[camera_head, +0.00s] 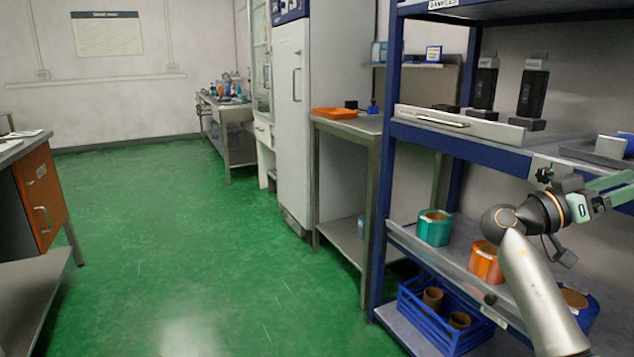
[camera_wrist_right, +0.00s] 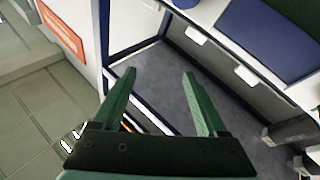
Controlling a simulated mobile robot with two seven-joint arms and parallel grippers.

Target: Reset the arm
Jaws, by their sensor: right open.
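My right arm (camera_head: 540,280) rises from the lower right in the head view and bends at shelf height in front of the blue rack. My right gripper (camera_head: 610,190) reaches the right edge there, with its green fingers partly cut off. In the right wrist view, my right gripper (camera_wrist_right: 160,75) has its two green fingers well apart. Nothing is held between them; a grey shelf surface (camera_wrist_right: 180,95) lies beyond. My left gripper is not in view.
The blue rack (camera_head: 378,190) stands close to my right arm. Its lower shelf holds a teal spool (camera_head: 433,228) and an orange spool (camera_head: 484,263). A blue crate (camera_head: 425,320) sits below. Dark devices (camera_head: 532,93) stand on the upper shelf. Green floor (camera_head: 190,230) is open to the left.

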